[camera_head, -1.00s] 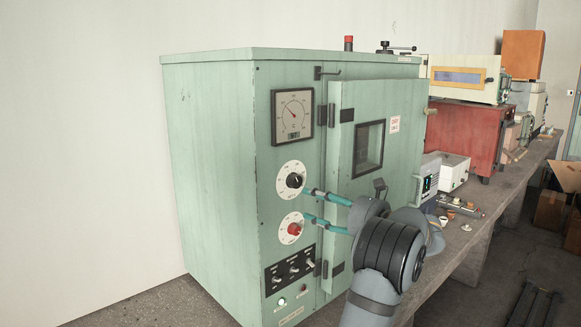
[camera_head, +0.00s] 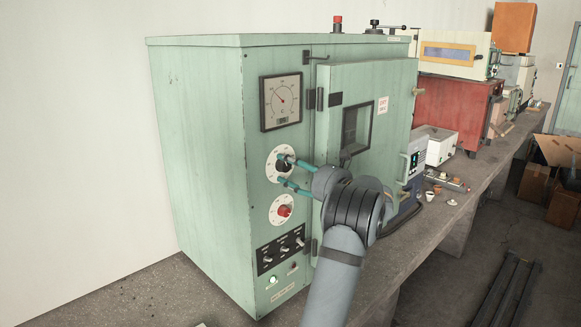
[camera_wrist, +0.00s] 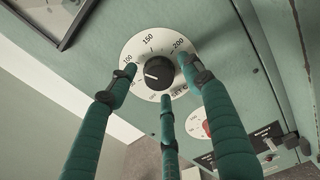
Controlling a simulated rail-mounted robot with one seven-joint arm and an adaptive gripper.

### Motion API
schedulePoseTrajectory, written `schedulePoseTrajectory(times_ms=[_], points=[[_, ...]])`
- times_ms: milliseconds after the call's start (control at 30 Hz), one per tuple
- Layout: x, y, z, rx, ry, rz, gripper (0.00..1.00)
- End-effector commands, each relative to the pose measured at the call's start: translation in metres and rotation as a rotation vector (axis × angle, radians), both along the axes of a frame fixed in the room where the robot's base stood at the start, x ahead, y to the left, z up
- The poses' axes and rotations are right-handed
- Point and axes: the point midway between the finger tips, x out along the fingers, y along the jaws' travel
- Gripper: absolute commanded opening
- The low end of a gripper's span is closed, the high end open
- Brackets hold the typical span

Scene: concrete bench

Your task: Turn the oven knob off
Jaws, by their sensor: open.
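The green oven (camera_head: 205,150) stands on the bench. Its upper black knob (camera_head: 282,165) sits on a white dial (camera_head: 271,173) below the square gauge. In the wrist view the black knob (camera_wrist: 158,73) is near the middle of a white dial (camera_wrist: 140,50) with numbers such as 100, 150 and 200. A white line on the knob points left. My gripper (camera_head: 282,169) is open in front of this dial. In the wrist view its teal fingers (camera_wrist: 160,85) are spread around the knob, with a visible gap to it; contact with the dial face is unclear.
A red knob (camera_head: 284,211) on a second white dial sits just below. Under it is a black panel with several switches (camera_head: 283,247) and a lit green lamp (camera_head: 273,281). The oven door handle (camera_head: 404,168) sticks out at right. The gauge (camera_head: 281,101) is above.

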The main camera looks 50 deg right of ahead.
Motion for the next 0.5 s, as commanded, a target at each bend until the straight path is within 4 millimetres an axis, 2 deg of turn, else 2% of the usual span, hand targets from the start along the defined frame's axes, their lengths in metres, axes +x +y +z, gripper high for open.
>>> schedulePoseTrajectory(times_ms=[167,500], points=[[0.0,0.0001,-0.0003,-0.001,0.0,0.0,0.5],[-0.0003,0.0001,-0.0002,-0.001,0.001,0.0,0.3]])
